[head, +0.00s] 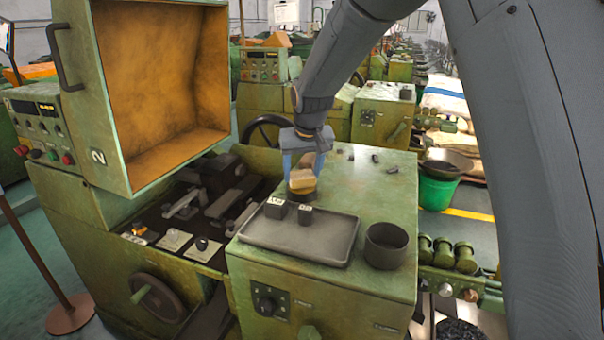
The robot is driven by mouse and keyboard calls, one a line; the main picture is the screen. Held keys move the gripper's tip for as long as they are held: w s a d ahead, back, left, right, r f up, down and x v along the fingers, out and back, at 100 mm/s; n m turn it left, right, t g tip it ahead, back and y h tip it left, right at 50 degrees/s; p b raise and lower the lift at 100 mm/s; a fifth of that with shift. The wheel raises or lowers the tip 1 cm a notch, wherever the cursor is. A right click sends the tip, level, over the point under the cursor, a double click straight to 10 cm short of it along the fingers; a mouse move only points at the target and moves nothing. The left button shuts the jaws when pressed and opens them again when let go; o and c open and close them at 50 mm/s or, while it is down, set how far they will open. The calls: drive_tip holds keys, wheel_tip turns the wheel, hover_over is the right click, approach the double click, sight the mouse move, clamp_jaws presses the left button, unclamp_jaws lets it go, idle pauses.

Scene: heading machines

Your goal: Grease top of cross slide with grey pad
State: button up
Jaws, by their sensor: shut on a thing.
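My gripper (303,165) points down over the green machine top, behind the tray. Its blue-grey fingers are shut on a small tan block (302,180) with a dark underside. I cannot tell whether the block touches the surface below. No clearly grey pad shows in the gripper. In the open machine bay at left are dark slide parts (224,204); which of them is the cross slide is not clear. At the front of the bay lie a pale flat square (173,241) and another pale square (202,250) with a dark piece on it.
A dark tray (300,238) on the machine top holds two small dark blocks (275,208). A dark round cup (386,245) stands to its right. Small dark pieces (392,169) lie at the back right. The raised hood (160,85) stands over the bay's left.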

sight(302, 176)
drive_tip(key=shift+r+p, duration=1.65)
drive_tip(key=shift+r, duration=1.15)
